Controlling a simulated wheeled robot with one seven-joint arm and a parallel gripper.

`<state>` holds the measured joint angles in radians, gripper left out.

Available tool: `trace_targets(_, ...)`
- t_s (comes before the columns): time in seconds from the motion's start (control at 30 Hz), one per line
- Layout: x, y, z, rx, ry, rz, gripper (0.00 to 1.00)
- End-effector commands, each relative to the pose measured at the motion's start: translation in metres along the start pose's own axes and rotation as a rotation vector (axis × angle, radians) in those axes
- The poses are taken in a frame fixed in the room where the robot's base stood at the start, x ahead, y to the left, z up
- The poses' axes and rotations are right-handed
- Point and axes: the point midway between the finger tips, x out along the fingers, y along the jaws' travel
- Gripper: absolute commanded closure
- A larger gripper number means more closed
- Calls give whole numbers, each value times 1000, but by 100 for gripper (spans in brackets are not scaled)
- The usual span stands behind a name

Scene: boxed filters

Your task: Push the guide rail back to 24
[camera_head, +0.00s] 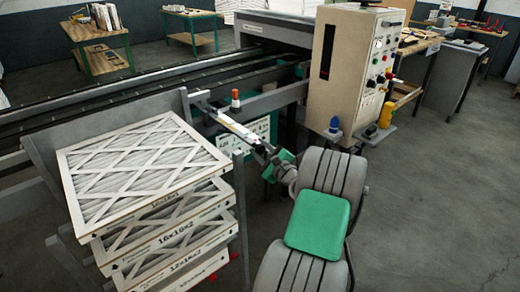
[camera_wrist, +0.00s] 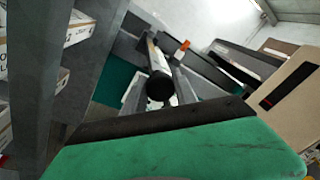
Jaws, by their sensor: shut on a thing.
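My gripper (camera_head: 262,147) is beside the conveyor, reaching in from the lower right. In the wrist view its fingers (camera_wrist: 162,90) are closed around a dark, round-ended handle (camera_wrist: 158,87). The handle is on a bar that runs away toward the conveyor, which I take to be the guide rail. In the head view a pale strip (camera_head: 236,127) lies along that bar, between the gripper and the conveyor. An orange-capped knob (camera_head: 235,99) stands just behind the strip; it also shows in the wrist view (camera_wrist: 184,45). I cannot read any scale number or the 24 mark.
A stack of boxed filters (camera_head: 145,165) stands at left, close to the bar, between grey upright posts. A beige control cabinet (camera_head: 345,75) with buttons stands at right. Work tables are farther back. The floor at right (camera_head: 440,200) is clear.

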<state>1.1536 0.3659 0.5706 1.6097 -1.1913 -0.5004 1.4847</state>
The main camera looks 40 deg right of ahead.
Motion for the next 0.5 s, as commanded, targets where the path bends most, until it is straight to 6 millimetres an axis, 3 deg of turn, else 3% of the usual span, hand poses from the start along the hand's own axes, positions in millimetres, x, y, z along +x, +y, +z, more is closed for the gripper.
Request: trace_targets(0.5,6,0,1,-1,1,0,100)
